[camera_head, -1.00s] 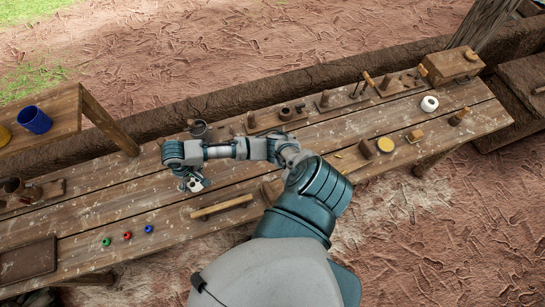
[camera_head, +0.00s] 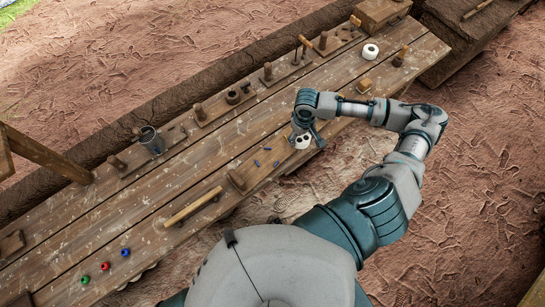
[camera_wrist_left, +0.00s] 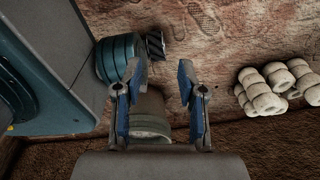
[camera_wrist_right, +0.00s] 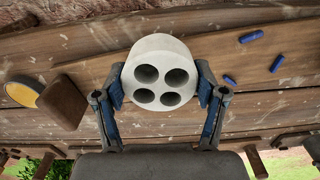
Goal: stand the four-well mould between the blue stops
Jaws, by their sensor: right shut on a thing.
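The four-well mould is a white round block with four dark wells in its face; it shows in the right wrist view (camera_wrist_right: 160,72) and in the head view (camera_head: 302,142). My right gripper (camera_wrist_right: 161,88) is shut on its sides and holds it over the bench planks. I cannot tell whether its base touches the wood. Three small blue stops lie beside it in the right wrist view, one of them upper right (camera_wrist_right: 251,36); they also show in the head view (camera_head: 267,149), left of the mould. My left gripper (camera_wrist_left: 159,78) is open and empty, away from the bench.
A wooden bar (camera_head: 193,205) and a brown block (camera_head: 236,181) lie left of the stops. A white ring (camera_head: 370,52) stands farther right. Green, red and blue beads (camera_head: 125,252) lie at lower left.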

